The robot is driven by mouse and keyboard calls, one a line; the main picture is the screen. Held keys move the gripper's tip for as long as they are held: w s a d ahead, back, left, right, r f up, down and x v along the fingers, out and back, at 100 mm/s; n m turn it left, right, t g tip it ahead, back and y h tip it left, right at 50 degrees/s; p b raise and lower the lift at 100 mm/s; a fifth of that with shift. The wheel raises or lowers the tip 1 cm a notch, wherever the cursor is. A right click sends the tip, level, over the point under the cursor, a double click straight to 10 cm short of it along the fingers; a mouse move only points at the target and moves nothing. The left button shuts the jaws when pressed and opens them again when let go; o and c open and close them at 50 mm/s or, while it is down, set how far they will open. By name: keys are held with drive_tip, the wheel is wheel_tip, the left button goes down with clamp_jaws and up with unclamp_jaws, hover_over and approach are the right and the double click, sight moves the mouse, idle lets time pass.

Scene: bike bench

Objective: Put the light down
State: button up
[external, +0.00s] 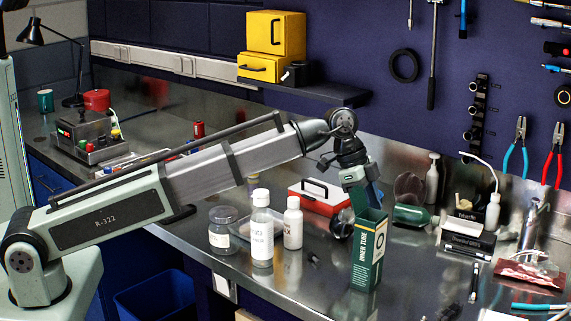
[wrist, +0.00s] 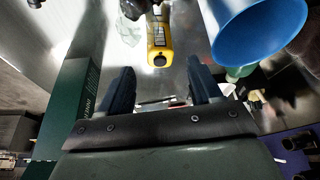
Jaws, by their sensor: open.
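My gripper (external: 368,194) is above the bench, just behind the upper part of the green inner tube box in the external view. In the wrist view its two dark blue fingers (wrist: 160,72) are apart, with nothing held between them. I cannot clearly identify the light. A small dark item (external: 313,259) lies on the bench left of the box; I cannot tell if it is the light. In the wrist view a yellow and black object (wrist: 158,38) shows beyond the fingertips; what it is stays unclear.
The green inner tube box (external: 367,248) stands upright close to my gripper, on the left in the wrist view (wrist: 72,105). White bottles (external: 262,235) and a jar stand to its left, a red case (external: 318,197) behind. A blue funnel (wrist: 245,30) is close on the right.

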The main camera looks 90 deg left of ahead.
drive_tip(key=v, duration=0.7)
drive_tip(key=shift+r, duration=0.3)
drive_tip(key=shift+o, duration=0.3)
drive_tip(key=shift+s+a, duration=0.1)
drive_tip(key=shift+a, duration=0.05)
